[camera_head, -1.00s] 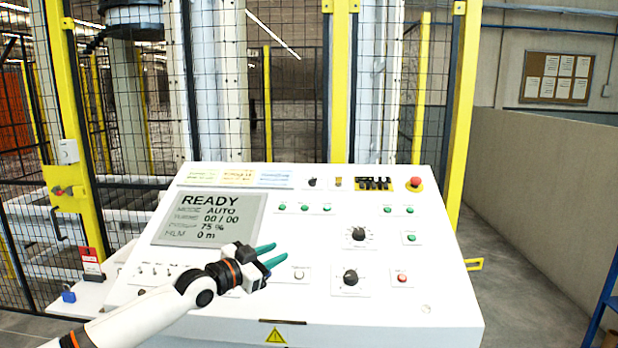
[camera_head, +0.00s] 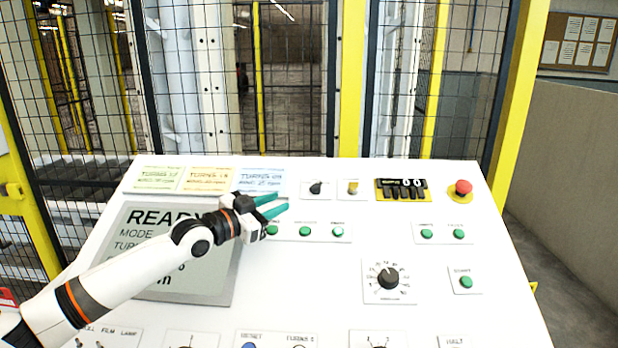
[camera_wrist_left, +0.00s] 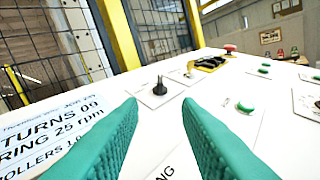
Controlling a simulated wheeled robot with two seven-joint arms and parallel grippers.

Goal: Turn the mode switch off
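The likely mode switch is a small black rotary knob (camera_head: 316,188) on a white plate near the top of the white control panel (camera_head: 330,265). Its label is too small to read. In the left wrist view the black knob (camera_wrist_left: 159,87) stands beyond and between the two green fingertips. My left gripper (camera_head: 272,206) is open and empty, just left of and below the knob, apart from it. It hangs over the display's upper right corner. In the left wrist view the left gripper's fingers (camera_wrist_left: 160,130) are spread apart. My right gripper is not in view.
A yellow-topped switch (camera_head: 353,188), a black counter block (camera_head: 403,189) and a red emergency button (camera_head: 462,188) line up to the right. Green buttons (camera_head: 305,231) sit below the knob. Paper notes (camera_head: 208,179) lie left. A mesh fence stands behind the panel.

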